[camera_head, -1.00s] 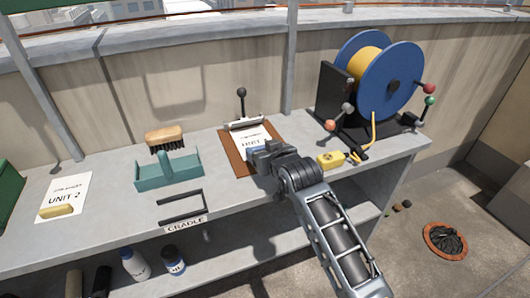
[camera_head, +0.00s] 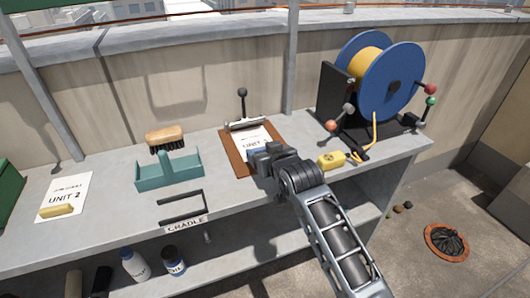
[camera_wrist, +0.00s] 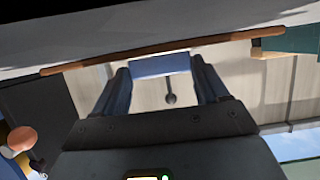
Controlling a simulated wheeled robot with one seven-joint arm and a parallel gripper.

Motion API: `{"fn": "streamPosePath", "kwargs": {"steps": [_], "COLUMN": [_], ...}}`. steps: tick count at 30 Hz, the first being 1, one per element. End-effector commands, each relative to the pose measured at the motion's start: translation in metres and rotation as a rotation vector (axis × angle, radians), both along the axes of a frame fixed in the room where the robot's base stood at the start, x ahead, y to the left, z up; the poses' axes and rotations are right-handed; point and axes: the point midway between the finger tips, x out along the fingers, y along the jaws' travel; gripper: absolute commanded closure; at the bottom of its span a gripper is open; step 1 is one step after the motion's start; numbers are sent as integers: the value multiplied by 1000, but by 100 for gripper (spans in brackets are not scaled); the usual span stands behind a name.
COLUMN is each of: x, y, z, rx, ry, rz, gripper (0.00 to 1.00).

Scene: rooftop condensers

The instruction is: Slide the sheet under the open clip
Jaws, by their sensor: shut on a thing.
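The white sheet (camera_head: 254,137), printed UNIT 1, lies on a brown clipboard (camera_head: 234,157) in the head view. The metal clip (camera_head: 246,123) crosses the clipboard's far end, and its black-knobbed lever (camera_head: 242,97) stands upright. My gripper (camera_head: 256,154) is over the near part of the clipboard and hides the sheet's near end. In the wrist view a blue bar (camera_wrist: 160,65) sits between my fingers, which are shut on it. The lever's knob (camera_wrist: 170,98) shows beyond it. I cannot tell whether the sheet's far edge is under the clip.
A blue reel (camera_head: 388,82) stands on the right, with a yellow tag (camera_head: 331,160) before it. A teal caddy (camera_head: 168,174) with a brush, a black cradle (camera_head: 181,207) and a UNIT 2 sheet (camera_head: 70,188) lie to the left. Bench between these is clear.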

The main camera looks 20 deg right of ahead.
Motion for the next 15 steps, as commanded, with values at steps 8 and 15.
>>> {"fn": "streamPosePath", "kwargs": {"steps": [8,15], "x": [-1,-2], "y": [0,0], "z": [-6,-6], "rx": [0,0], "ry": [11,12], "rz": [0,0], "gripper": [15,0]}}
